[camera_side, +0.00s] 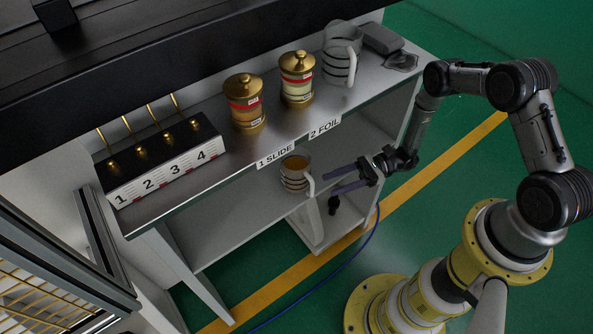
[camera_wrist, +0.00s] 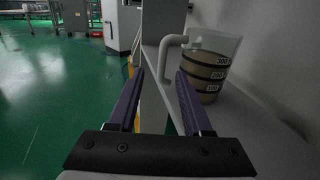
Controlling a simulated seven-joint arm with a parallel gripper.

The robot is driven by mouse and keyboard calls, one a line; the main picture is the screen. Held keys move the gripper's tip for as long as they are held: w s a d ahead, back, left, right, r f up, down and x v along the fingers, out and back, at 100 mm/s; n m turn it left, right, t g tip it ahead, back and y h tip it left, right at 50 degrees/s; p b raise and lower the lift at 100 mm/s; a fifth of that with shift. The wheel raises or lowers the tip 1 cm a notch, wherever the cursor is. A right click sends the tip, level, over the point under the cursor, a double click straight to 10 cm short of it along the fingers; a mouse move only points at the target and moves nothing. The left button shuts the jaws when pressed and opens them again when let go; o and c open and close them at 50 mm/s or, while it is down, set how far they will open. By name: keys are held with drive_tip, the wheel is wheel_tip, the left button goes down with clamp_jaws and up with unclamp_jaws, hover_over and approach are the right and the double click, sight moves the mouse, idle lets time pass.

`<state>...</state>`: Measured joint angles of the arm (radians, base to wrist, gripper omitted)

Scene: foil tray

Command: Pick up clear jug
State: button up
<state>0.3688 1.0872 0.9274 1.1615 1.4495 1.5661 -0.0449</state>
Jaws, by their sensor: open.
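A clear jug (camera_side: 293,178) with dark bands and brown-orange contents stands upright on the lower shelf. In the wrist view the jug (camera_wrist: 208,72) is right of centre, its pale handle (camera_wrist: 168,52) towards the left; the bands carry numbers. My gripper (camera_side: 330,182) is open and empty just right of this jug, on its handle side. In the wrist view my gripper's fingers (camera_wrist: 160,75) point forward, apart, with the handle ahead of the gap. I see no contact. A second clear banded jug (camera_side: 341,56), apparently empty, stands on the upper surface at the back right.
Two brass-lidded canisters (camera_side: 245,103) (camera_side: 297,78) stand on the upper bench (camera_side: 225,150), whose front edge overhangs the lower shelf (camera_side: 235,215). A numbered black block (camera_side: 160,158) is at left. A grey upright panel (camera_wrist: 160,30) stands near the handle in the wrist view.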

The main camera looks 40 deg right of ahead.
sight(311, 194)
drive_tip(key=shift+x, duration=3.55)
drive_tip(key=shift+w+r, duration=0.15)
drive_tip(key=shift+w, duration=0.1)
clamp_jaws()
